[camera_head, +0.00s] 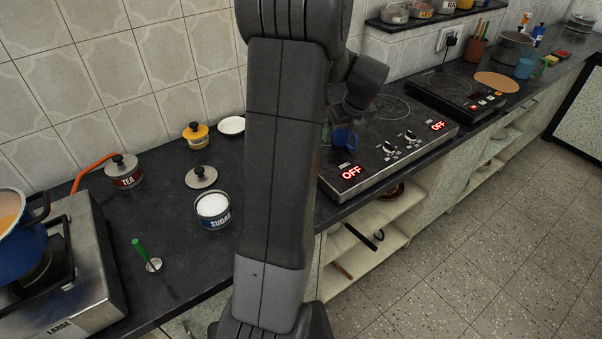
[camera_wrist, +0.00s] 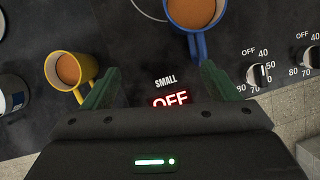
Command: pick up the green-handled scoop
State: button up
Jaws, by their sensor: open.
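The green-handled scoop (camera_head: 141,251) is on the dark counter at the lower left of the head view, between the gas stove and the sugar tin. Its green handle points up and tilts left from a small metal bowl. It does not show in the wrist view. My gripper (camera_wrist: 158,77) is open in the wrist view, with nothing between its two green fingers. It is over the edge of the electric hob, well to the right of the scoop. My arm hides part of the counter in the head view.
The open sugar tin (camera_head: 213,211) and its loose lid (camera_head: 201,177) stand right of the scoop. The gas stove (camera_head: 95,270) with a blue pot (camera_head: 22,255) is at left. A yellow mug (camera_wrist: 70,70) and blue mug (camera_wrist: 196,15), both filled, are close to my fingers.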

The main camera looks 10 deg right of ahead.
aim_at(146, 254)
jog(key=j+z, duration=0.1)
jog(key=z, duration=0.4)
jog(key=l+u, duration=0.1)
jog(key=u, duration=0.2)
jog(key=l+u, duration=0.15)
jog(key=u, duration=0.2)
jog(key=j+u, duration=0.1)
jog(key=u, duration=0.6)
jog(key=j+u, duration=0.1)
jog(key=u, duration=0.2)
